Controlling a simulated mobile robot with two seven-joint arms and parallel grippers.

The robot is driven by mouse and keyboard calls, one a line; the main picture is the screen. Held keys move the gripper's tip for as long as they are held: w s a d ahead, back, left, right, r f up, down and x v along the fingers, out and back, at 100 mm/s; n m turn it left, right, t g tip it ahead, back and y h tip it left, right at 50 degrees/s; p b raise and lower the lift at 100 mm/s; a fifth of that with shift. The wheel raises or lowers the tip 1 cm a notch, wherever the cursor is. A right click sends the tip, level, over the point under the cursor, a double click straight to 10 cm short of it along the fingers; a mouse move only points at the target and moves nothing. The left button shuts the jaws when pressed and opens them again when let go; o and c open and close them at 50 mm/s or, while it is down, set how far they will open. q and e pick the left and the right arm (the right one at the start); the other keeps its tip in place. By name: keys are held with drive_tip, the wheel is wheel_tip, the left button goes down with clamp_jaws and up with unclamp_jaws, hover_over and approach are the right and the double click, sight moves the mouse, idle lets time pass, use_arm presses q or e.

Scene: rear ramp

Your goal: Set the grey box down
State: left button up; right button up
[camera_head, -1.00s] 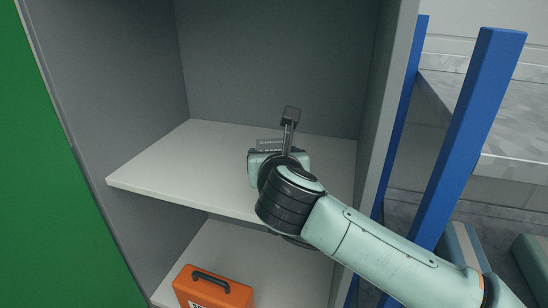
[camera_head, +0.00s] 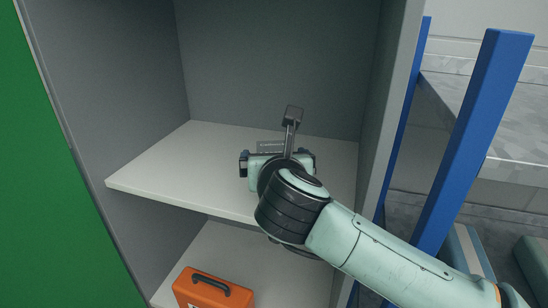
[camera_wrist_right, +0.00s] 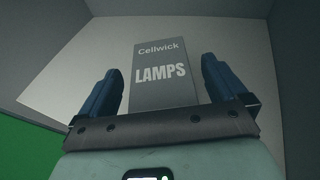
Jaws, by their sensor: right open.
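The grey box (camera_wrist_right: 163,75), labelled "Cellwick LAMPS", stands on the shelf board (camera_head: 150,180) inside the cabinet. In the head view only a small part of the box (camera_head: 270,146) shows behind my wrist. My right gripper (camera_head: 277,160) is at the box over the upper shelf. In the right wrist view my right gripper (camera_wrist_right: 162,85) is open, with one blue finger on each side of the box and a gap between each finger and the box. The underside of the box is hidden. My left gripper is not in view.
An orange case (camera_head: 212,290) with a dark handle sits on the lower shelf. The cabinet's grey side walls rise left and right of the shelf. A green panel (camera_head: 50,180) is at the left, and blue posts (camera_head: 470,140) stand at the right. The shelf's left part is clear.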

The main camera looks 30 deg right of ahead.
drive_tip(key=b+v, duration=0.1)
drive_tip(key=v, duration=0.9)
drive_tip(key=shift+s, duration=0.25)
drive_tip(key=shift+f, duration=0.1)
